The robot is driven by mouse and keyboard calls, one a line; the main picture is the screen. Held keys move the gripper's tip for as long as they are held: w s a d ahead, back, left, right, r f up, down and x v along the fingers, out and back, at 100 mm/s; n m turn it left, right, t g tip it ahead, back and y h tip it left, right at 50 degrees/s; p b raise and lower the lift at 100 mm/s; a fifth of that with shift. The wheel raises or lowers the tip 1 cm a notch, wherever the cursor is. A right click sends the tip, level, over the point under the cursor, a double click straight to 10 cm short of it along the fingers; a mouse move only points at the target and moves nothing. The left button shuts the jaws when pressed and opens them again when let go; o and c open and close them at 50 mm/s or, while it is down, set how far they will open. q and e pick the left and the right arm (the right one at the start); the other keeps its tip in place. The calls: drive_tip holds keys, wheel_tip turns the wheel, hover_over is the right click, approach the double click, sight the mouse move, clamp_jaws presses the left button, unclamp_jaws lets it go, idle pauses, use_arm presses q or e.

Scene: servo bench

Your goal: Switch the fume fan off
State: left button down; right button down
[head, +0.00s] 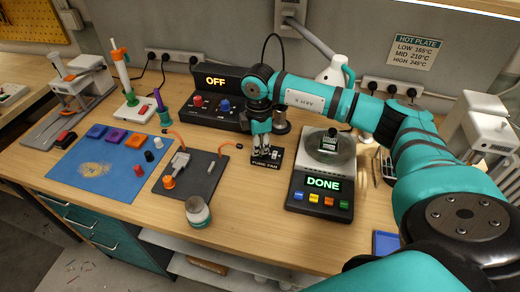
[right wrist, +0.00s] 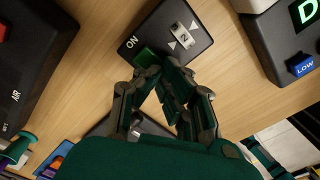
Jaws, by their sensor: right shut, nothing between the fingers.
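The fume fan switch box (head: 276,156) is a small black block on the bench, with white "FUME FAN" lettering on its front edge. In the right wrist view the box (right wrist: 197,52) shows the word "ON", a green part (right wrist: 146,57) beside it, and a small pale window with a "2" between two arrows. My right gripper (head: 262,151) points down over the box, shut and empty. In the right wrist view its fingertips (right wrist: 170,66) are by the green part and partly cover that end. I cannot tell whether they touch it. My left gripper is not in view.
A hot plate (head: 322,190) reading "DONE" stands right of the box. A black station (head: 225,100) reading "OFF", with red and blue knobs, stands behind left. A dark mat (head: 205,180) with tools and a jar (head: 197,211) are left. Bench in front is clear.

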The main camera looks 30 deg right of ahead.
drive_tip(key=shift+r+p, duration=2.45)
drive_tip(key=shift+r, duration=1)
